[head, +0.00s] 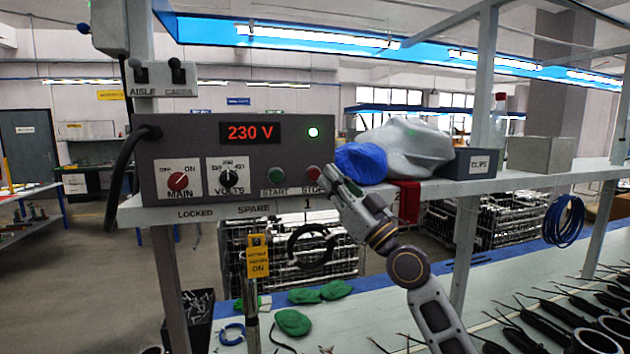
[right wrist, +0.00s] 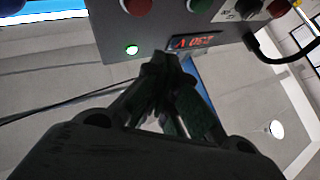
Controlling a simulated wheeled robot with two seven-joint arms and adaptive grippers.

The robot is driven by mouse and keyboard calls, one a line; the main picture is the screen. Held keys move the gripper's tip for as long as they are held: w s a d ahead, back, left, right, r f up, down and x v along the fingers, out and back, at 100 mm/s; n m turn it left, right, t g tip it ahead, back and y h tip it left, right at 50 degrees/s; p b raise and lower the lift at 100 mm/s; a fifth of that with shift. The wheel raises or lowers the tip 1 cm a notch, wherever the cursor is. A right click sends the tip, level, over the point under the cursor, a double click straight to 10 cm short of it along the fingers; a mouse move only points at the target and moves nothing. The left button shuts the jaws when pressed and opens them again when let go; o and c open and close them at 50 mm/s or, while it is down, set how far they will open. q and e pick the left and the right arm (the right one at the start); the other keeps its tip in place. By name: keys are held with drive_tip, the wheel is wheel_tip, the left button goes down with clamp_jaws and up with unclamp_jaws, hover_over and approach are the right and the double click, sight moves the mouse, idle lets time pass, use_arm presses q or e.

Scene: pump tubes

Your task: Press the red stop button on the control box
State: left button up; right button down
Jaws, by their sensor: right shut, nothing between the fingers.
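The grey control box (head: 215,135) stands on the shelf in the head view, with a red "230 V" display and a lit green lamp. Its red stop button (head: 312,173) is at the lower right of the front, right of the green start button (head: 277,174). My right gripper (head: 331,186) is shut and empty, just right of and slightly below the stop button. In the right wrist view the box is upside down; the red button (right wrist: 137,6) is at the top edge, beyond the shut fingertips (right wrist: 165,62). I cannot tell whether they touch the box. My left gripper is not in view.
A red main knob (head: 178,181) and a volts knob (head: 228,178) are on the box's left half. A blue bundle (head: 361,163) and a grey bag (head: 405,147) lie right of the box. A clips box (head: 480,163) stands farther right. Tubes lie on the bench below.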

sight(315, 175)
drive_tip(key=w+b, duration=0.1)
drive_tip(key=w+a+b, duration=0.1)
drive_tip(key=w, duration=0.1)
drive_tip(key=w+b, duration=0.1)
drive_tip(key=b, duration=0.1)
drive_tip(key=shift+w+a, duration=0.25)
drive_tip(key=shift+w, duration=0.05)
idle(0.6)
drive_tip(key=shift+w+b, duration=0.15)
drive_tip(key=shift+b, duration=0.15)
idle(1.0)
drive_tip(key=shift+w+a+b, duration=0.15)
drive_tip(key=shift+w+b, duration=0.1)
drive_tip(key=shift+b, duration=0.2)
drive_tip(key=shift+w+a+b, duration=0.2)
drive_tip(key=shift+w+b, duration=0.45)
drive_tip(key=shift+b, duration=0.35)
idle(2.2)
drive_tip(key=shift+s, duration=0.15)
drive_tip(key=shift+s+d+p, duration=0.3)
drive_tip(key=shift+s+p, duration=0.55)
